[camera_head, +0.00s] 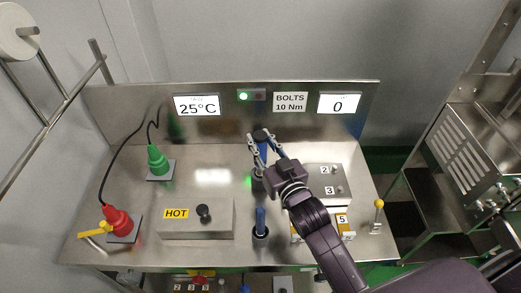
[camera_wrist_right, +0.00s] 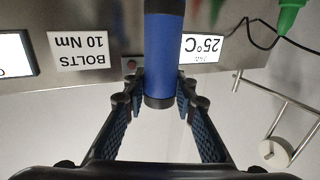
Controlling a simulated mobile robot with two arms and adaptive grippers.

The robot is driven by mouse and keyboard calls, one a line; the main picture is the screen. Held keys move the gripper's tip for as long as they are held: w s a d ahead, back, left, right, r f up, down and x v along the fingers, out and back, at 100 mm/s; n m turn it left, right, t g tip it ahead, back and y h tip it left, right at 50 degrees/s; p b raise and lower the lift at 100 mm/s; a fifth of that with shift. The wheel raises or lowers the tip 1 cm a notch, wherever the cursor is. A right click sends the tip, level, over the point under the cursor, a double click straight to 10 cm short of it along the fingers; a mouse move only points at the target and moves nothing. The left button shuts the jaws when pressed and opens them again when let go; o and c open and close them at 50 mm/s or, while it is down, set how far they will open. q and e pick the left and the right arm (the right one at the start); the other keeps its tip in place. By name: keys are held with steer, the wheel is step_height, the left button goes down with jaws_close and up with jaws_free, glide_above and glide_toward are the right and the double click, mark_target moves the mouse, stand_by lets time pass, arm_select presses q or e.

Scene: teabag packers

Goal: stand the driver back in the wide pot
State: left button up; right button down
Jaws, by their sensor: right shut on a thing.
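My right gripper (camera_head: 261,138) is shut on a blue-handled driver (camera_head: 263,151), which it holds upright at the back middle of the steel bench. In the right wrist view, the blue handle (camera_wrist_right: 164,45) with its dark end sits between the two fingers (camera_wrist_right: 161,88). A dark pot (camera_head: 257,184) shows partly below the held driver, beside my gripper. The gripper and driver cover part of it, so I cannot tell whether the driver's lower end is inside. Another dark pot (camera_head: 260,237) stands nearer the front with a second blue-handled tool (camera_head: 261,219) upright in it. My left gripper is not in view.
A grey box marked HOT (camera_head: 185,226) with a black knob stands left of the front pot. A numbered box (camera_head: 328,176) is on the right. Green (camera_head: 156,160) and red (camera_head: 117,221) corded tools stand at left. A yellow-knobbed lever (camera_head: 378,207) is far right.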

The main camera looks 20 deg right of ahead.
mark_target(263, 154)
step_height(263, 154, down, 3)
steer(key=shift+f, duration=0.35)
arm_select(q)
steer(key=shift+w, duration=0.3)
arm_select(e)
steer(key=shift+f, duration=0.15)
steer(key=c, duration=1.6)
jaws_free()
steer(key=shift+f, duration=0.1)
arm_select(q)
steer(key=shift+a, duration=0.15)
